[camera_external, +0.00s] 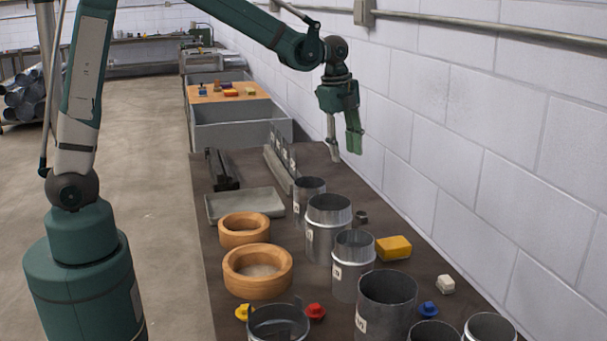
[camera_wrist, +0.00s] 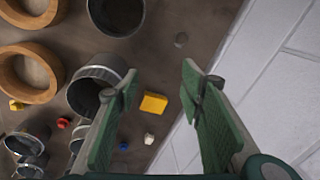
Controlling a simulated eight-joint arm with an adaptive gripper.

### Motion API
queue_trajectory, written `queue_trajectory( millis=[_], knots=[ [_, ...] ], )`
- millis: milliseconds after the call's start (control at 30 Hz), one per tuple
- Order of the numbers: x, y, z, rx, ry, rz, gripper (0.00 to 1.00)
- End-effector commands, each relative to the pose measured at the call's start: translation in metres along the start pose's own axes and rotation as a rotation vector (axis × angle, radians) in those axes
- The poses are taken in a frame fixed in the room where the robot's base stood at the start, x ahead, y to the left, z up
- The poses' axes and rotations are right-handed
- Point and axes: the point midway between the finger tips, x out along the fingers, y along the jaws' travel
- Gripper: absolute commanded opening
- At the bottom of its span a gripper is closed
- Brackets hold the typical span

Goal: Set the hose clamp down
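My gripper (camera_external: 344,154) hangs above the workbench, close to the block wall, with its fingers apart. In the wrist view the green finger pads of my gripper (camera_wrist: 156,82) stand wide apart with nothing visible held between them. I cannot pick out a hose clamp for certain. A small dark grey piece (camera_external: 361,217) lies on the bench near the wall, below my gripper and apart from it. A small grey piece also shows in the wrist view (camera_wrist: 181,40), too small to identify.
Several metal duct pieces (camera_external: 328,228) stand along the bench, with two wooden rings (camera_external: 257,271) on their left. A yellow block (camera_external: 394,247) and a white block (camera_external: 446,285) lie near the wall. A grey tray (camera_external: 244,203) and dark metal rails (camera_external: 222,170) lie farther back.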

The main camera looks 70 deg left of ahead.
Motion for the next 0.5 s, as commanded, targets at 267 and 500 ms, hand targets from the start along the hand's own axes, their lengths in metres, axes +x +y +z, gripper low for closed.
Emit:
queue_trajectory(
  millis=[267,500],
  knots=[
    [-0.042,0.044,-0.004,-0.148,0.022,-0.055,0.38],
    [-0.072,0.082,-0.004,-0.279,0.049,-0.101,0.38]
  ],
)
